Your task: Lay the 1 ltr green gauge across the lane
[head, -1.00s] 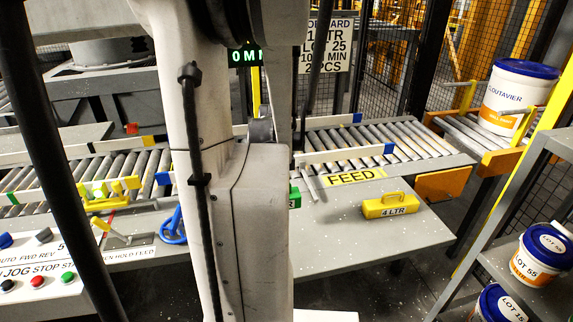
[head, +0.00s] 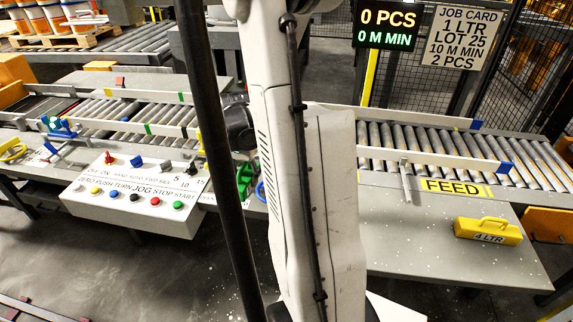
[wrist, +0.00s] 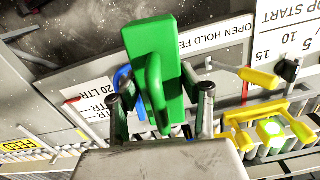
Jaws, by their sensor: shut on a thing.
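The green gauge (wrist: 152,62), a block with a loop handle, fills the upper middle of the wrist view. My gripper (wrist: 160,112) is shut on it at the handle, with a finger on either side. In the head view only a green sliver (head: 245,172) shows beside my arm, which hides my gripper. The roller lane runs across the head view, with its left part (head: 130,108) and right part (head: 420,140) on either side of my arm. The yellow 4 LTR gauge (head: 487,231) stands on the right table. A blue handle (wrist: 125,78) shows behind the green gauge.
White guide rails (head: 430,158) line the lane. A button panel (head: 135,190) stands in front of its left part. A yellow fixture (wrist: 265,125) with a glowing top sits by the rollers in the wrist view. The right tabletop (head: 440,245) is mostly clear.

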